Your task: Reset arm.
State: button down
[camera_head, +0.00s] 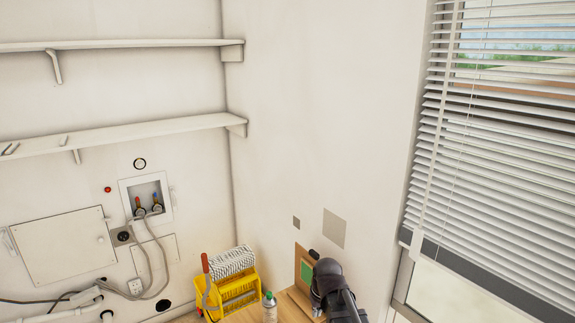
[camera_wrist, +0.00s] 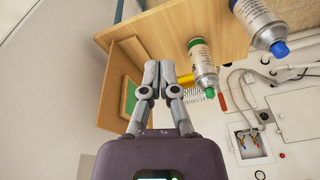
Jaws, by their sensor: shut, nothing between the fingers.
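My gripper (camera_wrist: 159,78) shows in the wrist view with its two grey fingers shut against each other and nothing between them. Part of my dark arm shows at the bottom of the head view, and the fingers cannot be made out there. In the wrist view the fingertips are in front of a wooden table (camera_wrist: 185,25), near a board with a green panel (camera_wrist: 129,97). The same green panel (camera_head: 306,271) stands just left of my arm in the head view. I cannot tell whether the fingers touch anything.
A yellow mop wringer (camera_head: 239,291) with a red-handled lever stands left of my arm. A green-capped bottle (camera_head: 269,308) stands nearby; it and a blue-capped can (camera_wrist: 257,20) show close to the fingers in the wrist view. Shelves (camera_head: 120,133) line the left wall; blinds (camera_head: 490,150) cover the right window.

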jog(key=s+d+m+g+h, duration=0.1)
jog(key=s+d+m+g, duration=0.1)
jog(key=s+d, duration=0.6)
jog(key=s+m, duration=0.1)
jog(key=s, duration=0.3)
jog(key=shift+f, duration=0.2)
